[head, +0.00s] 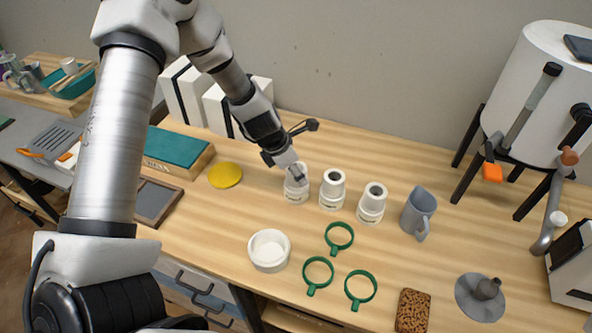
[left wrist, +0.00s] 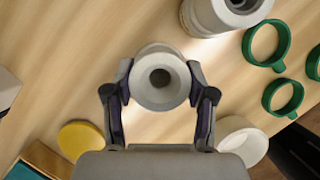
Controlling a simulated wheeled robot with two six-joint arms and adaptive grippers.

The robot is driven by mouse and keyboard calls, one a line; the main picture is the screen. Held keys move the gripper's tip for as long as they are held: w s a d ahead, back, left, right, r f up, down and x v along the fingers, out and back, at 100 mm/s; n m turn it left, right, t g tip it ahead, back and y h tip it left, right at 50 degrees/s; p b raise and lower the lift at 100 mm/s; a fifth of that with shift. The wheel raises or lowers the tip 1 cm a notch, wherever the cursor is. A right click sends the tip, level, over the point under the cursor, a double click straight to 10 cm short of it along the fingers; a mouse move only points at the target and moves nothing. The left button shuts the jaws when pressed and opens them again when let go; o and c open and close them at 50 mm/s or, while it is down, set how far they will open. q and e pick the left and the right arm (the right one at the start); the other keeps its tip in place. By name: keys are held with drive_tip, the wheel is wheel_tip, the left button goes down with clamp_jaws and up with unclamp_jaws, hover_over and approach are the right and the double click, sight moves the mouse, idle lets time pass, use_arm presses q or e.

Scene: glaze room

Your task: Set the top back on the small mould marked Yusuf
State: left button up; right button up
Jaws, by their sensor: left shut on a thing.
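Three small white moulds stand in a row at the middle of the bench: the left one (head: 296,195), the middle one (head: 333,190) and the right one (head: 371,204). Any name marks on them are too small to read. My left gripper (head: 297,176) is at the left mould from above. In the left wrist view its fingers (left wrist: 160,92) are shut on a round white top (left wrist: 160,78) with a dark hole in its middle. Whether the top is seated on the mould below cannot be told. My right gripper is out of view.
Three green rings with tabs (head: 318,273) and a white bowl (head: 258,262) lie in front of the moulds. A grey jug (head: 418,212) stands to their right, a yellow disc (head: 225,175) to their left. A white drum on legs (head: 540,90) stands at the right.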

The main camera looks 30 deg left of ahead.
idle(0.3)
use_arm(q)
drive_tip(key=o, duration=1.7)
drive_tip(key=shift+c, duration=0.2)
wheel_tip(320, 180, up, 8)
drive_tip(key=p, duration=0.8)
